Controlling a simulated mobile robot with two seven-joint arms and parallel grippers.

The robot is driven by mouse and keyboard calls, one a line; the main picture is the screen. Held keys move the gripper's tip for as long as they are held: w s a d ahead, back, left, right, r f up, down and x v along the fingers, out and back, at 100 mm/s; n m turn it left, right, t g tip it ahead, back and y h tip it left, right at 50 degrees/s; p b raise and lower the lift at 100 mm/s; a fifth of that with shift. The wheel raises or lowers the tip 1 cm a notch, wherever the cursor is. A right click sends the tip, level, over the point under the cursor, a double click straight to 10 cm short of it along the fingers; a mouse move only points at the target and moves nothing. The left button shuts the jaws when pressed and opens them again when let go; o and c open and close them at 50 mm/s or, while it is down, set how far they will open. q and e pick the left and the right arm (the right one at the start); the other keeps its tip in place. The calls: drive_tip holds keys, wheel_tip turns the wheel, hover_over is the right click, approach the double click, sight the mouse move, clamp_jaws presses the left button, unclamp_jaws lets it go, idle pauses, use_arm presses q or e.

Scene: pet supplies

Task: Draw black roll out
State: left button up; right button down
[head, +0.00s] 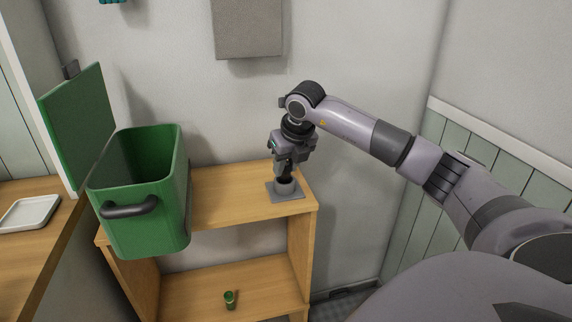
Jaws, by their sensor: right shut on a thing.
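My right gripper (284,164) points down over the top shelf of the wooden shelf unit (232,197) and is shut on the black roll (286,180). Only a small dark part of the roll shows below the fingers. Its lower end sits in or just over a grey holder (285,192) with a square base near the right end of the shelf; I cannot tell how deep it is. My left gripper is out of view.
A green bin (140,216) with a black handle and a raised lid (77,127) stands at the left. A small green object (230,299) is on the lower shelf. A white tray (30,212) lies on the far-left counter. A grey panel (247,27) hangs above.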

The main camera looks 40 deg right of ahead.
drive_tip(key=shift+r+p, duration=1.95)
drive_tip(key=shift+r, duration=0.75)
